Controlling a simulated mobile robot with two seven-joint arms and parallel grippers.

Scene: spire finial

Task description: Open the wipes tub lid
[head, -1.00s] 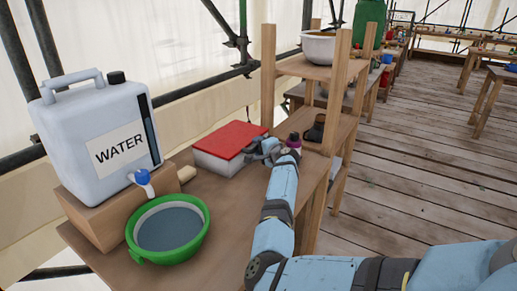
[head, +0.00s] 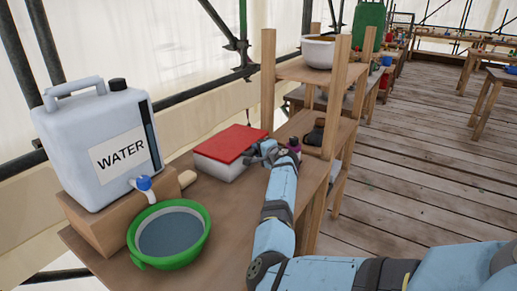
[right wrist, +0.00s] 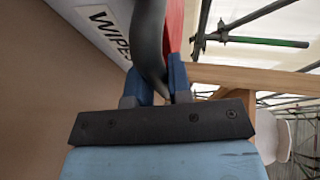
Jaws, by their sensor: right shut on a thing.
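The wipes tub (head: 220,169) is a white box with a red lid (head: 232,143), on the wooden table. The lid looks closed, lying flat on the tub. My right gripper (head: 262,152) is at the lid's right edge. In the right wrist view, the tub's white wall with the word WIPES (right wrist: 108,25) and a strip of the red lid (right wrist: 174,28) show. There my right gripper (right wrist: 157,80) has its blue fingers shut on a dark curved handle (right wrist: 150,42) beside the lid. My left gripper is not in view.
A water canister (head: 95,145) stands on a wooden block (head: 105,222) at the left, above a green basin (head: 200,240) of water. A wooden shelf rack (head: 268,85) stands just beyond my right gripper. A purple-capped bottle (head: 294,144) is close behind my right wrist.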

